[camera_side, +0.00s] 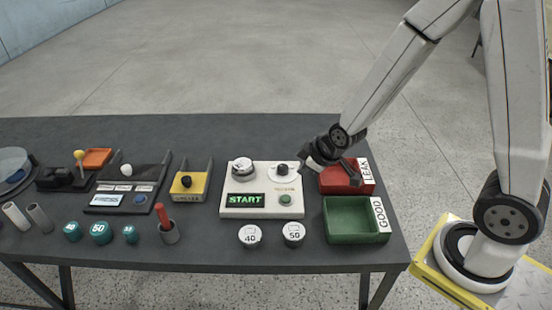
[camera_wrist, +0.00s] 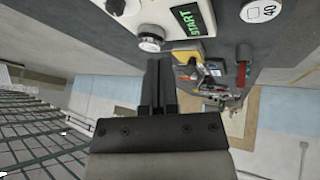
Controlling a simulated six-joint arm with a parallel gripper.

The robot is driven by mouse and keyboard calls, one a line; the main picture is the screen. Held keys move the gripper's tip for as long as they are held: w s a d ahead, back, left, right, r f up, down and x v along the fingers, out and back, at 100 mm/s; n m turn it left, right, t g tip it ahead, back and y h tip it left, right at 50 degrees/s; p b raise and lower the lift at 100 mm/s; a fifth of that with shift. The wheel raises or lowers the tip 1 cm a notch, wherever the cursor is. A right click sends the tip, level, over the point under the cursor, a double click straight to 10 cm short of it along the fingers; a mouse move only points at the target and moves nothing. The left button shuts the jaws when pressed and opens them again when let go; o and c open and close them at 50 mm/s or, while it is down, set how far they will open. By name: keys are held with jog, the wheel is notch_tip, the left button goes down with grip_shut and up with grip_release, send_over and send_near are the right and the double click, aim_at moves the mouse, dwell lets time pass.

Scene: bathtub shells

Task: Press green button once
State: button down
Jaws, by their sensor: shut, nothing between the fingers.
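The green button (camera_side: 286,199) is small and round, on the lower right of a white panel (camera_side: 262,187) beside a display reading START (camera_side: 245,200). My gripper (camera_side: 304,161) is shut and empty, above the panel's upper right corner near the red tray, up and to the right of the button. In the wrist view the closed fingers (camera_wrist: 158,82) point toward the panel's edge. The START display (camera_wrist: 185,20) also shows there, but I cannot see the green button in that view.
A red tray (camera_side: 338,181) and a green tray (camera_side: 351,222) are at the right. Round weights marked 40 (camera_side: 249,236) and 50 (camera_side: 293,233) lie in front. A yellow box (camera_side: 190,186) stands left.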

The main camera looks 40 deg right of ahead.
aim_at(288, 199)
jog(key=shift+w+d+f+n+t, duration=0.1)
jog(key=shift+w+f+n+t, duration=0.4)
jog(key=shift+w, duration=0.35)
jog(key=shift+w+f+n+t, duration=0.35)
jog(key=shift+w+n, duration=0.3)
jog(key=shift+w, duration=0.15)
jog(key=shift+w+d+f+n+t, duration=0.1)
jog(key=shift+w+f+n+t, duration=0.4)
jog(key=shift+w, duration=0.35)
jog(key=shift+f, duration=4.4)
jog(key=shift+f, duration=0.8)
jog(key=shift+r, duration=0.85)
jog(key=shift+r, duration=2.5)
